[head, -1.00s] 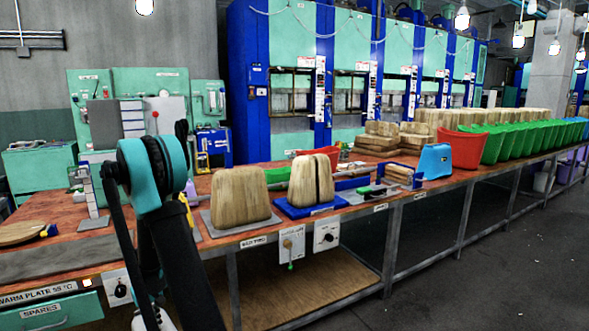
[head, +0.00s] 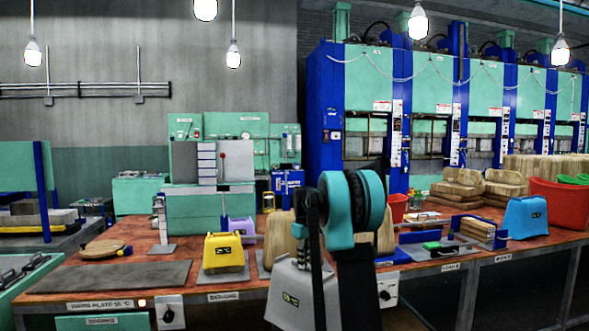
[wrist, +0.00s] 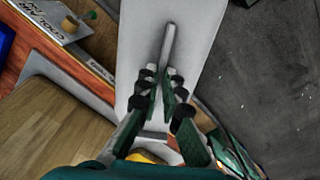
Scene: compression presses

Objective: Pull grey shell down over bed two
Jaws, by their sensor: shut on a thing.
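The grey shell (head: 288,291) hangs in front of the bench edge in the head view, with a small dark label on its face. My gripper (wrist: 160,80) is shut on the ridge (wrist: 169,42) of this shell in the wrist view. The wooden form (head: 277,240) of bed two stands on a grey plate (head: 262,266) behind the shell, bare and partly hidden by my arm. The shell is apart from it, nearer and lower.
A yellow shell (head: 224,252) stands to the left of bed two. Another wooden form (head: 385,236) stands to the right, partly behind my arm. A blue shell (head: 526,217) and a red bin (head: 556,207) are farther right. The warm plate (head: 110,277) is clear.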

